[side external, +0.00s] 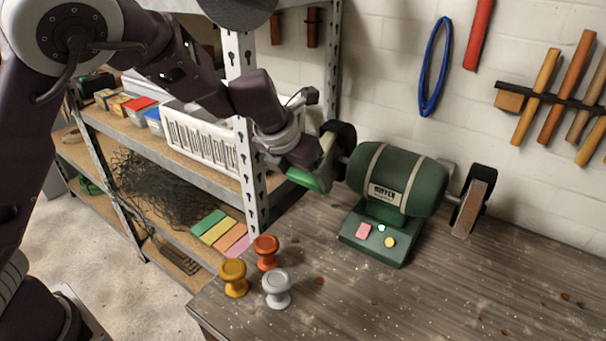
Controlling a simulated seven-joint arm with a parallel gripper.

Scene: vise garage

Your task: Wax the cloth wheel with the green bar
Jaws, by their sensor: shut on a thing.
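The green bar (309,180) is in my gripper (306,166), at the left side of the green bench grinder (396,181). My gripper is shut on the bar, and its fingers partly hide it. The pale cloth wheel (328,146) is on the grinder's left end, partly covered by a black guard (343,132) and by my gripper. The bar is right beside the wheel's lower front. I cannot tell whether they touch.
An orange knob (266,252), a yellow knob (233,278) and a grey knob (277,288) stand at the bench's front left. A shelf post (250,170) rises close behind my wrist. The grinder's right wheel (469,208) is uncovered in front. The right of the bench (500,290) is mostly clear.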

